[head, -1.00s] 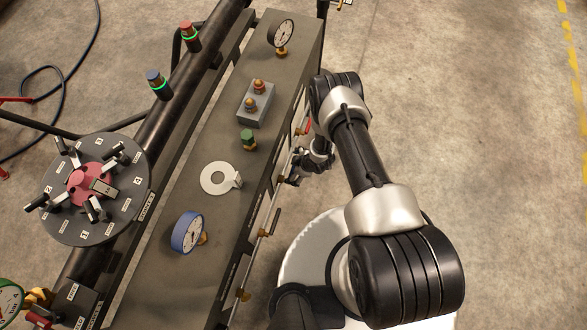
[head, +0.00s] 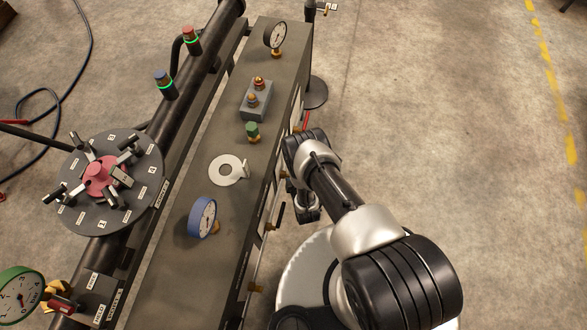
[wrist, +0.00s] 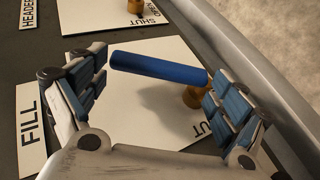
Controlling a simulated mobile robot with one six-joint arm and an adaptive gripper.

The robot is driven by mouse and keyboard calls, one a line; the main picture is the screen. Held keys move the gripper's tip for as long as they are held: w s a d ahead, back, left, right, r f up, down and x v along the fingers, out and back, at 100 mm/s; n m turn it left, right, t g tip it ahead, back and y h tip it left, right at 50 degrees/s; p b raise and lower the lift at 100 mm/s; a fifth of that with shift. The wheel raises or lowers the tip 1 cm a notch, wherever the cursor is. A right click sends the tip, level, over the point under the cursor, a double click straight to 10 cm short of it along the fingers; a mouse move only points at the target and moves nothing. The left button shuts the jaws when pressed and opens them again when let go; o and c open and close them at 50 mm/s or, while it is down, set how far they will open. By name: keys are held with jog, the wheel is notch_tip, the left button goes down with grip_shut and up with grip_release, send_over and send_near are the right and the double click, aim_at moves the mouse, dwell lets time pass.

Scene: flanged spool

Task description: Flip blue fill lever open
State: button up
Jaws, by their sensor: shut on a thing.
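The blue fill lever (wrist: 158,67) is a blue rod beside a brass pivot (wrist: 193,98), over a white plate in the wrist view. The plate's FILL label (wrist: 30,125) is at left; letters of a word ending in "UT" show at lower right. My gripper (wrist: 156,66) has one finger at each end of the rod and is shut on it lengthwise, with the fingers wide apart. In the head view my wrist hangs beside the bench's right side; the fingers and the blue lever are hidden there.
The long dark bench (head: 178,270) carries a blue gauge (head: 202,217), a white ring (head: 227,170) and a green-capped fitting (head: 253,131). Another white plate (wrist: 100,17) with a brass fitting lies beyond the lever. Bare floor (head: 430,120) is free to the right.

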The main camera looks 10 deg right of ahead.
jog(key=shift+s+a+t+b, duration=0.2)
jog(key=shift+s+t+b, duration=0.3)
jog(key=shift+t, duration=0.3)
jog(key=shift+n, duration=0.3)
jog(key=o, duration=1.2)
jog(key=shift+o, duration=0.2)
jog(key=v, duration=0.7)
jog(key=shift+s, duration=0.25)
jog(key=shift+c, duration=0.4)
